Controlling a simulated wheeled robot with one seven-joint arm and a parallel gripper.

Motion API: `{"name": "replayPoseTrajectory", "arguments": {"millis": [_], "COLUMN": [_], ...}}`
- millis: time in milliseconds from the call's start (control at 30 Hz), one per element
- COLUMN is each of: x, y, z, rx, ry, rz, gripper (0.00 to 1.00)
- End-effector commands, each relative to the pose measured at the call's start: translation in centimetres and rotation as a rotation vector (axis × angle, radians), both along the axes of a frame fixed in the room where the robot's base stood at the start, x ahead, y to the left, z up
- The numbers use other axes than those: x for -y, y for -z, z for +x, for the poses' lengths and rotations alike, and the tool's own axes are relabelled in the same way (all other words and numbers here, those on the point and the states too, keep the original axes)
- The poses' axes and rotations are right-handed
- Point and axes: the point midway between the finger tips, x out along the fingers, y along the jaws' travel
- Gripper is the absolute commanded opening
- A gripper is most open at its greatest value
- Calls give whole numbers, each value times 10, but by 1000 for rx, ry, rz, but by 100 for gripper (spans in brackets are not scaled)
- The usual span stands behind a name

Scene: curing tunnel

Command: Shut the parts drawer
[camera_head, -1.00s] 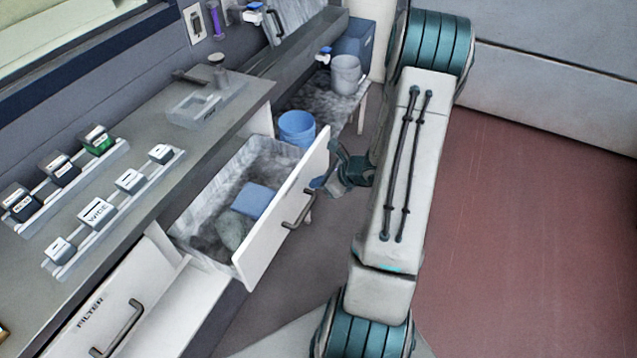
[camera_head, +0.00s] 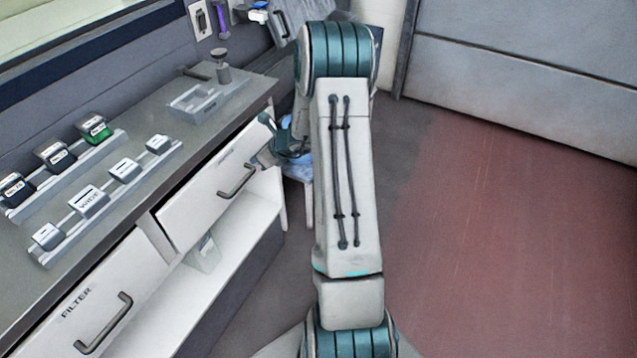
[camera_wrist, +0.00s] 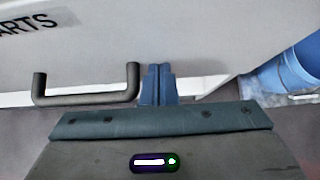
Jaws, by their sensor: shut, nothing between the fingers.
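The parts drawer (camera_head: 190,211) has a white front with a dark bar handle (camera_head: 238,182). In the head view its front sits flush or nearly flush under the worktop, and its inside is hidden. In the wrist view the drawer front (camera_wrist: 130,35) bears the letters "ARTS", with the handle (camera_wrist: 87,92) at left. My gripper (camera_head: 262,158) is at the right end of the drawer front, right of the handle. In the wrist view its blue fingers (camera_wrist: 158,84) are together, against or very close to the drawer front, holding nothing. I cannot tell whether they touch.
A second drawer labelled FILTER (camera_head: 85,300) is at lower left, with its own handle. An open white shelf (camera_head: 225,262) lies below the parts drawer. Small labelled blocks stand in racks on the worktop (camera_head: 150,190). A blue container (camera_wrist: 285,65) is right of the drawer. The red floor at right is clear.

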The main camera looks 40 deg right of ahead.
Motion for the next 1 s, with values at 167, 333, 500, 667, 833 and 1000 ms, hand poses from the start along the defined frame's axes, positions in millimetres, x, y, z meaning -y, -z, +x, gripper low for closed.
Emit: {"name": "replayPoseTrajectory", "arguments": {"millis": [167, 333, 500, 667, 833, 1000], "x": [-7, -10, -13, -14, -8, 10], "y": [0, -1, -2, -3, -2, 0], "z": [11, 15, 16, 17, 10, -14], "rx": [1, 3, 6, 8, 9, 2], "ry": [-3, -5, -8, -11, -11, -5], "rz": [0, 2, 3, 4, 2, 0], "gripper": [0, 0, 0, 0, 0, 0]}}
